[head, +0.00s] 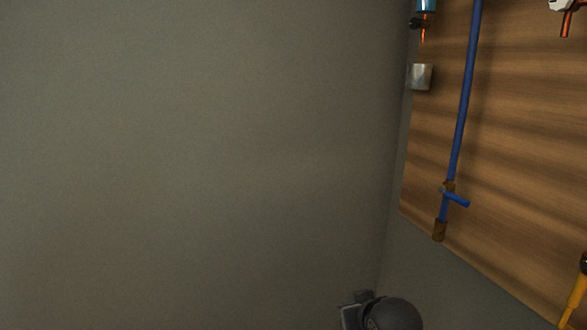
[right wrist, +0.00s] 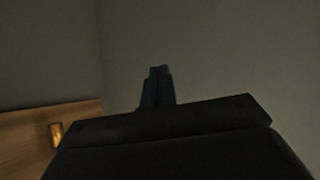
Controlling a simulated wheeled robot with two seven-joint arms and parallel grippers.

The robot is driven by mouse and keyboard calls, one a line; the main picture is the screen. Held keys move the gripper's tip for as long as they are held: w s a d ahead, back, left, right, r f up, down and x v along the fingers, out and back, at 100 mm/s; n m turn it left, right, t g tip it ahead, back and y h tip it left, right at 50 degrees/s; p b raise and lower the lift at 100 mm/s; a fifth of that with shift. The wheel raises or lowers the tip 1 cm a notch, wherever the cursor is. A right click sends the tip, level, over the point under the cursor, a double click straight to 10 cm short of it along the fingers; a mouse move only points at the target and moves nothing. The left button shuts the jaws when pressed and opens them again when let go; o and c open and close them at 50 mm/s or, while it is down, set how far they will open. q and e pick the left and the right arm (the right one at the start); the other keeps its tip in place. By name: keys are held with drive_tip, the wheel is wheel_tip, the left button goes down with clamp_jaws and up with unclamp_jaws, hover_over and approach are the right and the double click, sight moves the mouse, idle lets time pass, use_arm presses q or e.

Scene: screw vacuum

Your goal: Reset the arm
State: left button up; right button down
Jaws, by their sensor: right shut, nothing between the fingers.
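My right gripper (right wrist: 157,72) shows in the right wrist view above the dark body of the wrist. Its two dark fingers are together, with nothing between them, and it points at bare grey wall. In the head view a dark rounded part of my own arm shows at the bottom edge, right of centre; no fingertips can be made out there. My left gripper is in neither view.
A wooden board (head: 515,130) on the right bears a blue pipe (head: 465,90) with a blue valve handle (head: 457,199). The grey wall (head: 190,150) is bare.

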drive_tip(key=s+f+g+p, duration=0.1)
drive_tip(key=s+f+g, duration=0.7)
drive_tip(key=s+f, duration=1.9)
drive_tip(key=s, duration=0.4)
drive_tip(key=shift+d+f, duration=0.2)
drive_tip(key=shift+f, duration=0.2)
drive_tip(key=shift+s, duration=0.15)
